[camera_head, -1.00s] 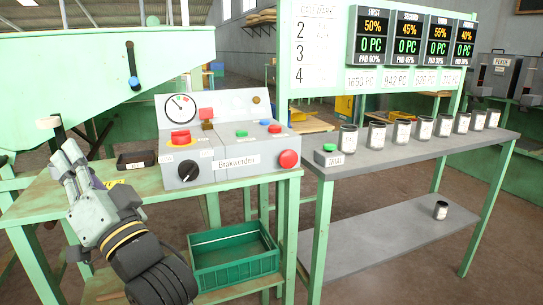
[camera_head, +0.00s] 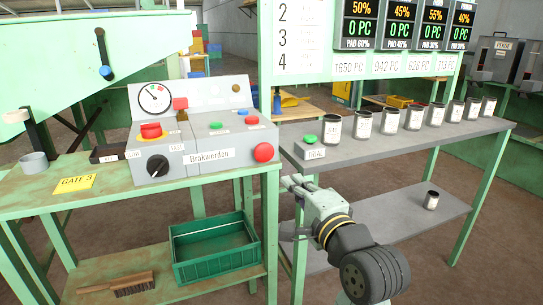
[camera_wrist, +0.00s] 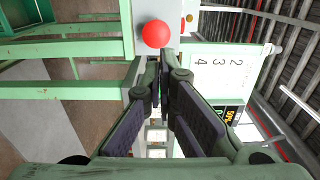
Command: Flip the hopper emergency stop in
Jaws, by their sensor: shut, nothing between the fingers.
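The grey control box (camera_head: 192,140) stands on the green table. A red mushroom button on a yellow collar (camera_head: 151,131) is on its top left. A larger red round button (camera_head: 263,152) sticks out of its front right and looks undepressed. A red round button also shows in the wrist view (camera_wrist: 157,33), just beyond my fingertips. I cannot read which button is labelled hopper emergency stop. My gripper (camera_head: 288,182) is shut and empty, right of and below the front red button, apart from it. The wrist view shows its fingers (camera_wrist: 164,75) close together.
A black knob (camera_head: 157,166) is on the box front. A green button box (camera_head: 311,145) and several dark cans (camera_head: 362,124) stand on the grey shelf at right. A green crate (camera_head: 214,248) and a brush (camera_head: 117,284) lie below. A grey cup (camera_head: 35,163) is at left.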

